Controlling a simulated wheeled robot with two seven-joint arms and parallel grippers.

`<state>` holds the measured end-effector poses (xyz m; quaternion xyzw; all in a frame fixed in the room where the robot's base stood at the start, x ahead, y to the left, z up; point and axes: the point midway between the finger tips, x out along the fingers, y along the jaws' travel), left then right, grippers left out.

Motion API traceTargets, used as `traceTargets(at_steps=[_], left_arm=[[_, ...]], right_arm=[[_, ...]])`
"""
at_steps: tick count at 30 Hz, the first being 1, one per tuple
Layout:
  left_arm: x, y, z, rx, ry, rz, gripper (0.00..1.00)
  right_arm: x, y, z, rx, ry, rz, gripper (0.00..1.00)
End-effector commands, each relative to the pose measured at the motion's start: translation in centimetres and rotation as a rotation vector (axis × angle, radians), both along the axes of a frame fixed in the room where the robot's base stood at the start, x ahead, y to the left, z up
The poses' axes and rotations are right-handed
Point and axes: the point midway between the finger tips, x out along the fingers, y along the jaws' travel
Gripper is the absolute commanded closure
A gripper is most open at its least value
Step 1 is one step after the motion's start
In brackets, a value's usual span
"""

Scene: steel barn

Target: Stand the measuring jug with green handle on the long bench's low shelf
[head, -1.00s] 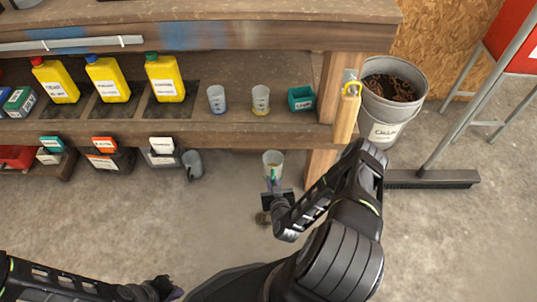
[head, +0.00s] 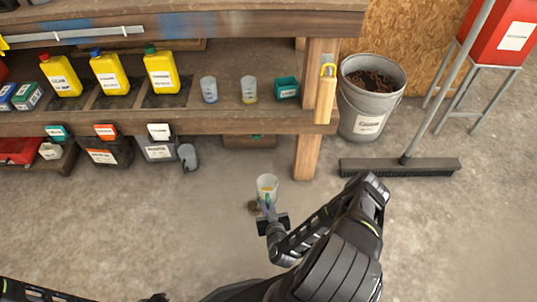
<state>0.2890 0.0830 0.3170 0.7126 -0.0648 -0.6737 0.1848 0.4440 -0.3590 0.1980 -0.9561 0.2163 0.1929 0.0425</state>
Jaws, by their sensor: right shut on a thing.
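My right gripper (head: 268,215) is shut on a clear measuring jug (head: 267,187), with a bit of green showing at its handle between the fingers. The jug is held roughly upright in front of the long bench (head: 230,120), apart from it, over the concrete floor. The bench's shelf (head: 225,112) under the top bears two similar clear jugs, one with a blue base (head: 209,89) and one with a yellow base (head: 249,90). Only a sliver of my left gripper (head: 156,298) shows at the bottom edge, so its jaws cannot be made out.
A green box (head: 286,88) stands right of the jugs; yellow bottles (head: 161,70) stand left. Bins (head: 107,152) and a grey can (head: 188,156) sit below. A wooden post (head: 307,155), bucket (head: 366,105) and broom (head: 400,166) are right. Narrow shelf gaps separate the jugs.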

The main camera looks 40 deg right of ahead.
Motion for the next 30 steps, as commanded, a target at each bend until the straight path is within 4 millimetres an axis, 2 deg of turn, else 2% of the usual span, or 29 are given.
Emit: traceTargets(at_steps=[4, 6, 14, 20, 23, 25, 30], left_arm=[[0.0, 0.0, 0.0, 0.0, 0.001, 0.0, 1.0], [0.0, 0.0, 0.0, 0.0, 0.001, 0.0, 1.0], [0.0, 0.0, 0.0, 0.0, 0.001, 0.0, 1.0], [0.0, 0.0, 0.0, 0.0, 0.001, 0.001, 1.0], [0.0, 0.0, 0.0, 0.0, 0.001, 0.0, 1.0], [0.0, 0.0, 0.0, 0.0, 0.001, 0.0, 1.0], [0.0, 0.0, 0.0, 0.0, 0.001, 0.0, 1.0]], right_arm=[[-0.1, 0.5, 0.3, 0.002, -0.003, 0.001, 1.0], [0.9, 0.8, 1.8, -0.003, -0.007, 0.027, 1.0], [3.6, 1.7, 5.7, 0.0, -0.004, 0.09, 1.0], [6.2, 2.6, 10.2, -0.005, -0.005, 0.137, 1.0], [7.9, 3.3, 13.6, -0.01, -0.009, 0.164, 1.0], [9.3, 4.1, 16.7, -0.012, -0.013, 0.189, 1.0], [12.7, 7.8, 26.4, -0.016, -0.015, 0.278, 1.0]])
